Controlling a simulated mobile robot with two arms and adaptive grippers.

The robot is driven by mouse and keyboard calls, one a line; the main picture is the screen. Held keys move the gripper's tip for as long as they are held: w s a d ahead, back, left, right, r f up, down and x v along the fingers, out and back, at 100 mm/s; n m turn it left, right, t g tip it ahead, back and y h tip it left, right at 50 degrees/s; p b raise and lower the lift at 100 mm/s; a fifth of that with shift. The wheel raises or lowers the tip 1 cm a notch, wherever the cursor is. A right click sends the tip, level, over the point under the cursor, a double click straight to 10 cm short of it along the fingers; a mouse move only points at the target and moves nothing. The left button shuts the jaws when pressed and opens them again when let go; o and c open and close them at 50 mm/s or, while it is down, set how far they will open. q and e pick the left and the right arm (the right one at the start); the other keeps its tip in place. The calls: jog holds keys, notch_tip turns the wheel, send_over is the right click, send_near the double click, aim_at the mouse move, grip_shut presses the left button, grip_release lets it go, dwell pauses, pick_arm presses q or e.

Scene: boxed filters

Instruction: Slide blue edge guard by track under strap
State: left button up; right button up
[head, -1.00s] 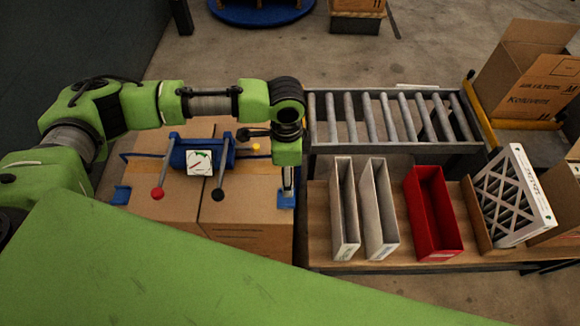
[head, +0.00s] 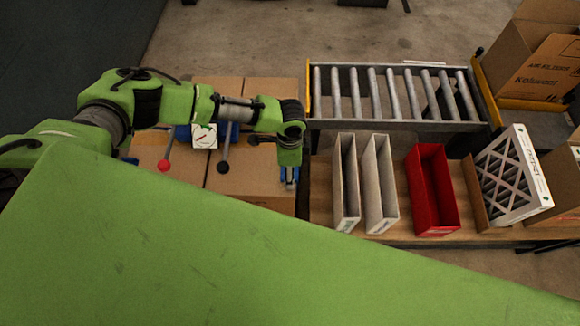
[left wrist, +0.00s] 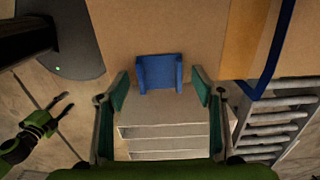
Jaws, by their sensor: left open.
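The blue edge guard (left wrist: 160,74) sits at the edge of the cardboard box (left wrist: 180,25) in the left wrist view. My left gripper (left wrist: 160,92) is open, with one finger on each side of the guard and a visible gap to it. In the head view my left gripper (head: 289,180) points down at the box's right edge and mostly hides the guard. The blue strap (left wrist: 272,55) runs off to the right of the guard in the wrist view. My right gripper (left wrist: 66,101) hangs at the lower left there, its fingers apart.
A blue tensioner with a red-knobbed lever (head: 164,165) and a black-knobbed lever (head: 223,166) sits on the box. To the right are white frames (head: 378,185), a red bin (head: 433,190) and a filter (head: 512,180) on a wooden bench. A roller conveyor (head: 395,93) stands behind.

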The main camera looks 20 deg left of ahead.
pick_arm(q)
jog(key=shift+f, duration=0.2)
jog(key=c, duration=1.2)
jog(key=shift+w, duration=0.1)
jog(key=shift+w+a, duration=0.1)
jog(key=shift+w, duration=0.05)
jog(key=shift+w+a+f+b, duration=0.1)
jog(key=shift+w+a+b, duration=0.15)
jog(key=shift+w+b, duration=0.4)
jog(key=shift+w+a+r+b, duration=0.1)
jog(key=shift+w+a+b, duration=0.1)
jog(key=shift+w+b, duration=0.45)
jog(key=shift+w+a+f+b, duration=0.1)
jog(key=shift+w+a+b, duration=0.2)
jog(key=shift+w, duration=0.95)
